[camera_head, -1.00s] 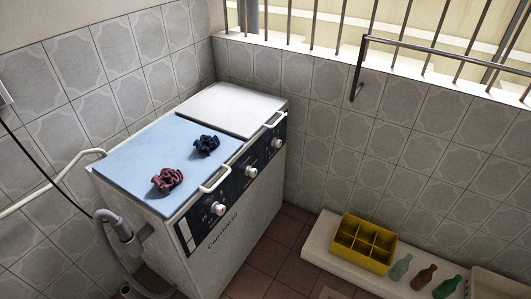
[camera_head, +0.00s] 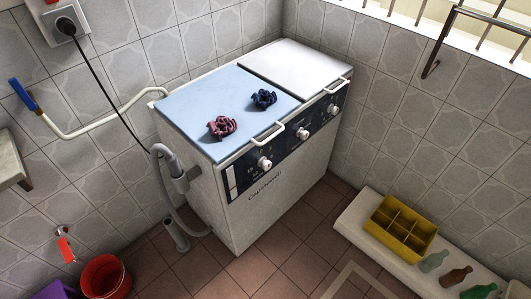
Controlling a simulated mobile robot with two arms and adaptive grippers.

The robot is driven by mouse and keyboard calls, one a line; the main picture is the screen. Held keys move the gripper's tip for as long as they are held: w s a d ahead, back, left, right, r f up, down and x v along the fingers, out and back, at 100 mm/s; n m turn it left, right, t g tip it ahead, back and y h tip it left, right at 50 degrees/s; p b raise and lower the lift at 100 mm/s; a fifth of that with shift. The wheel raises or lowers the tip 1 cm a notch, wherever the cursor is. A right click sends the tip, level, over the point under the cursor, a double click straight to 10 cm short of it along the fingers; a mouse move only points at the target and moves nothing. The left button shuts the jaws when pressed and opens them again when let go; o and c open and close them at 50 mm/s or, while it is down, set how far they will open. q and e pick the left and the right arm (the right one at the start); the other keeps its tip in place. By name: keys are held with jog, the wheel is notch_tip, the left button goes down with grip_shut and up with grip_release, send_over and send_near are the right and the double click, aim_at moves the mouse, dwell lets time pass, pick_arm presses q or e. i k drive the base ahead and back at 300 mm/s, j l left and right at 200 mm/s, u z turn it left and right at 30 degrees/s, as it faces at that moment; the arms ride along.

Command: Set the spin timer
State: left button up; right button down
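A white twin-tub washing machine (camera_head: 245,205) stands in the corner against the tiled walls. Its dark control panel (camera_head: 285,152) runs along the upper front edge and carries three white knobs: a left knob (camera_head: 264,163), a middle knob (camera_head: 302,134) and a right knob (camera_head: 333,109). The right knob is beside the white lid (camera_head: 295,68); the knob labels are too small to read. The larger light-blue lid (camera_head: 205,103) is shut, with a reddish crumpled cloth (camera_head: 221,127) and a dark blue one (camera_head: 264,99) on it. Neither of my grippers shows.
A grey drain hose (camera_head: 165,190) hangs at the machine's left side. A red bucket (camera_head: 105,277) stands at lower left. A yellow divided crate (camera_head: 400,228) and several bottles are on a white ledge at right. Tiled floor (camera_head: 280,260) before the machine is clear.

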aim_at(334, 111)
jog(key=i+l, duration=0.1)
jog(key=l, duration=0.45)
jog(key=i+l+z, duration=0.1)
jog(key=l, duration=0.5)
jog(key=i+l, duration=0.1)
jog(key=l, duration=0.45)
